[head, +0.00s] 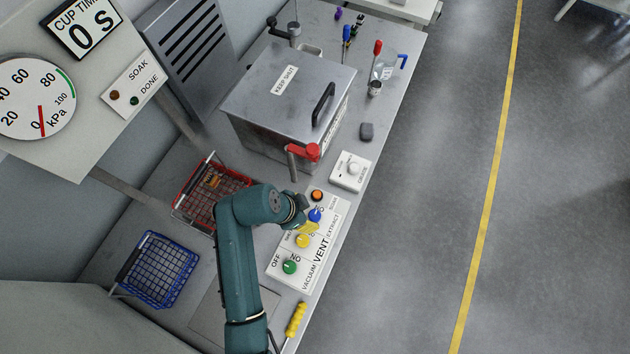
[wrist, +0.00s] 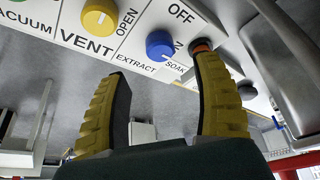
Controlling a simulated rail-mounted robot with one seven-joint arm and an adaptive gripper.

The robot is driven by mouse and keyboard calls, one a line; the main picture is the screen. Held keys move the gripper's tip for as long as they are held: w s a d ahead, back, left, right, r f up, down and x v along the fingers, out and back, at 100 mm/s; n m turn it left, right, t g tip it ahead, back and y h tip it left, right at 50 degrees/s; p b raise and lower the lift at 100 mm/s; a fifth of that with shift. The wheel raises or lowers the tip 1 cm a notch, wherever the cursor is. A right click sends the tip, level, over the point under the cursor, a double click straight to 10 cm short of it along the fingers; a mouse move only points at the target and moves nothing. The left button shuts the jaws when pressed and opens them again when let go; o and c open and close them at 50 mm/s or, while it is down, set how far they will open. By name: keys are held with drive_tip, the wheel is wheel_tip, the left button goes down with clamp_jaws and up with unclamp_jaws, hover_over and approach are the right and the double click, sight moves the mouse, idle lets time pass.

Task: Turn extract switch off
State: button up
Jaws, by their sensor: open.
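The extract switch is a blue round knob (wrist: 160,45) on the white panel, above the printed word EXTRACT in the wrist view. It also shows as a blue knob (head: 315,215) in the head view, beside my gripper (head: 301,216). In the wrist view my gripper (wrist: 160,66) has two yellow fingers spread apart, with nothing between their pads. The knob appears in the gap beyond the fingertips; contact cannot be told. OFF is printed near it, and an ON label is partly hidden. I cannot tell the knob's pointing direction.
A yellow vent knob (wrist: 99,17) and an orange soak knob (head: 317,195) flank the blue one; a green vacuum knob (head: 289,267) is farther along. A metal chamber with a red-handled valve (head: 306,151) stands behind. Red (head: 206,193) and blue (head: 157,268) baskets sit left.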

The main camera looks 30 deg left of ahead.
sight(314, 215)
drive_tip(key=x, duration=0.7)
drive_tip(key=shift+w+d+f+b, duration=0.15)
drive_tip(key=shift+f+b, duration=0.1)
drive_tip(key=shift+b, duration=0.15)
drive_tip(key=c, duration=1.2)
